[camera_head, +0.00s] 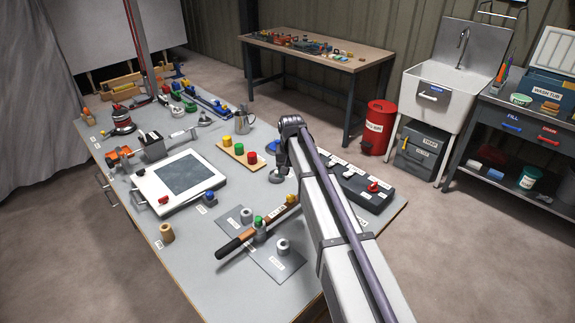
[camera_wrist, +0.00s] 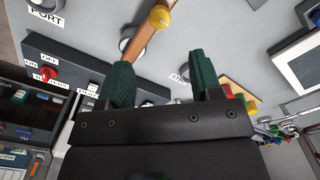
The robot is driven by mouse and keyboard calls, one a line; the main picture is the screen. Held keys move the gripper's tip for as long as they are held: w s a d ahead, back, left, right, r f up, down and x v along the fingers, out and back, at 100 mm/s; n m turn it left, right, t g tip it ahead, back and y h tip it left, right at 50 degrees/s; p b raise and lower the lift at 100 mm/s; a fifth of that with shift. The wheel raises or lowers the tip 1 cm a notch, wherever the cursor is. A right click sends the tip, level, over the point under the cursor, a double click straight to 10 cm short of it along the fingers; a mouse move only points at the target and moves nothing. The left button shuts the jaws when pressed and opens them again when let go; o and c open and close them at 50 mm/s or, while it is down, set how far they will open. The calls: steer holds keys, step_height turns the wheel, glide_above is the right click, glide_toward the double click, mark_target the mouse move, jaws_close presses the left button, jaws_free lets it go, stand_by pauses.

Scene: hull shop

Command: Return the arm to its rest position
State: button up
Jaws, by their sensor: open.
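In the wrist view my gripper (camera_wrist: 160,75) shows two green fingers, spread apart with no object clearly held between them. In the head view my grey arm reaches in from the bottom right over the bench, and the fingers are not clearly visible there. A wooden bar with a yellow end (camera_wrist: 161,18) lies below the gripper and passes behind the left finger. In the head view a tool with a black handle (camera_head: 235,244) and a wooden bar (camera_head: 280,212) lies across the grey plates.
The bench (camera_head: 195,240) is crowded. A black switch box (camera_head: 365,190) is right of the arm. A white-framed panel (camera_head: 155,200), a metal mug (camera_head: 243,122) and a pegged board (camera_head: 230,152) stand left. A sink (camera_head: 435,85) and red bin (camera_head: 378,125) are beyond the bench.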

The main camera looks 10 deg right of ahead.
steer(key=s+n, duration=0.2)
steer(key=s, duration=2.7)
steer(key=shift+s, duration=0.3)
steer(key=shift+d, duration=0.1)
